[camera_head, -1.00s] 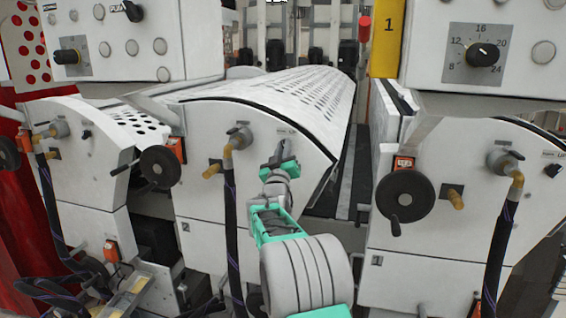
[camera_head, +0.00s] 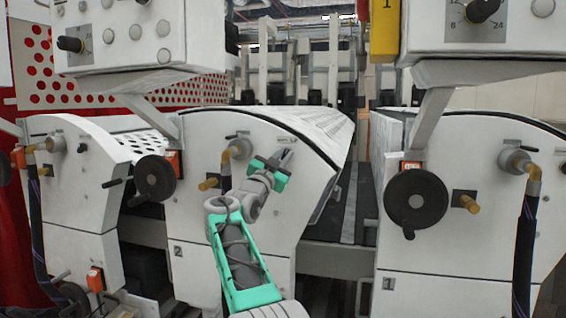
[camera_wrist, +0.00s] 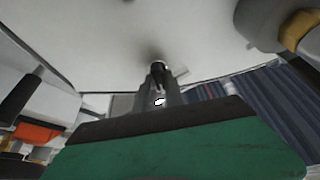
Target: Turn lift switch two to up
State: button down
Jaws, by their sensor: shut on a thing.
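The machine unit marked 2 (camera_head: 205,235) stands left of centre in the head view, with a white front panel. My gripper (camera_head: 286,157) is at the upper right of this panel, just below a small label. In the wrist view my gripper (camera_wrist: 160,98) points at the white panel and is shut on a small dark switch, lift switch two (camera_wrist: 158,73). The switch sticks out from the panel between the fingertips. Its exact up or down position cannot be told. In the head view the fingers hide the switch.
A black handwheel (camera_head: 155,178) and a brass elbow fitting with a hose (camera_head: 237,150) are left of my gripper. Unit 1 (camera_head: 440,270) stands at the right with its own handwheel (camera_head: 415,200). A dark gap (camera_head: 345,230) lies between the units.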

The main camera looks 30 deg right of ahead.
jog(key=shift+r+m+g, duration=0.15)
jog(key=shift+m+g, duration=0.15)
jog(key=shift+m, duration=0.6)
jog(key=c, duration=1.4)
grip_release()
jog(key=shift+c, duration=0.2)
jog(key=shift+a+f, duration=0.2)
jog(key=shift+f, duration=0.1)
jog(key=b+v, duration=0.3)
jog(key=v, duration=0.4)
jog(key=shift+s+a, duration=0.1)
